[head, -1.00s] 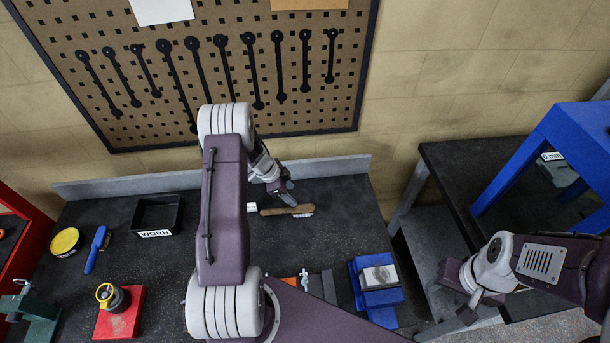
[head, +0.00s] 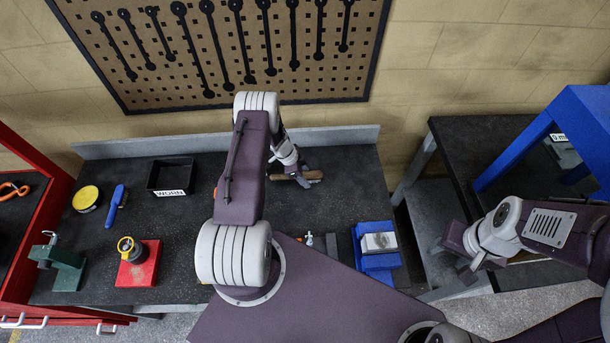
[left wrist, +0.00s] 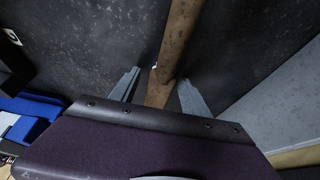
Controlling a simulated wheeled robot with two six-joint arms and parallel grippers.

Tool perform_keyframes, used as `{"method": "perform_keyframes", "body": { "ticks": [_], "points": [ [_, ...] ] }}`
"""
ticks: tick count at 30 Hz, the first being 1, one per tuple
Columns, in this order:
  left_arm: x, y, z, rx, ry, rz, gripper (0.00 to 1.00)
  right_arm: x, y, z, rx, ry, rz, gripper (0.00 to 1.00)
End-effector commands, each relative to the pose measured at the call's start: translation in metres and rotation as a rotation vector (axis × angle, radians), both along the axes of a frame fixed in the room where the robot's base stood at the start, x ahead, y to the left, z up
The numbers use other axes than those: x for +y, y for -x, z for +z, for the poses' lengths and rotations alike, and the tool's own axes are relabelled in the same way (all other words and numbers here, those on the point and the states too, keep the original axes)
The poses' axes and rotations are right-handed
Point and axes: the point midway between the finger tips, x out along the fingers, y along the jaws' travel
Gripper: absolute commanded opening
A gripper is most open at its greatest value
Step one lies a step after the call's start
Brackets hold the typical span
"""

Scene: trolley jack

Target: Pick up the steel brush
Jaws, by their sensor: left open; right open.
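The steel brush, with a brown wooden handle, lies on the dark bench top near its back edge in the head view (head: 314,176). My left gripper (head: 302,181) is over it and hides its middle. In the left wrist view the brown handle (left wrist: 178,50) runs between the two open fingers of my left gripper (left wrist: 158,88), one on each side. I cannot tell whether the fingers touch it. The bristles are not clear. My right gripper (head: 458,264) is open and empty, away to the right of the bench.
A pegboard (head: 225,50) hangs behind.

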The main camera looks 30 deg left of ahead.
Motion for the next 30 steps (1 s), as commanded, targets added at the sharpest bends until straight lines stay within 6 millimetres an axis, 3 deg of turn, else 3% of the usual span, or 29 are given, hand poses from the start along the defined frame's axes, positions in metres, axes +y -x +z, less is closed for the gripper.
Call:
{"method": "perform_keyframes", "body": {
  "ticks": [6, 12, 23, 26, 30],
  "points": [
    [0.0, 0.0, -0.002, 0.0, 0.0, 0.0, 0.52, 0.0, 0.0, 0.0, 0.0, 0.0, 0.0, 0.51],
    [0.0, 0.0, -0.001, 0.0, 0.0, 0.0, 0.0, 0.0, 0.0, 0.0, 0.0, 0.0, 0.0, 0.51],
    [0.0, -0.002, 0.005, -0.002, 0.0, 0.0, 0.0, 0.0, 0.0, -0.002, 0.0, 0.0, 0.0, 0.51],
    [0.0, -0.002, 0.018, -0.004, -0.001, -0.001, 0.0, 0.0, 0.0, -0.006, 0.0, 0.0, 0.0, 0.51],
    [0.0, -0.002, 0.052, -0.005, -0.003, -0.001, 0.0, 0.0, 0.0, -0.012, 0.0, 0.0, 0.0, 0.51]
  ]
}}
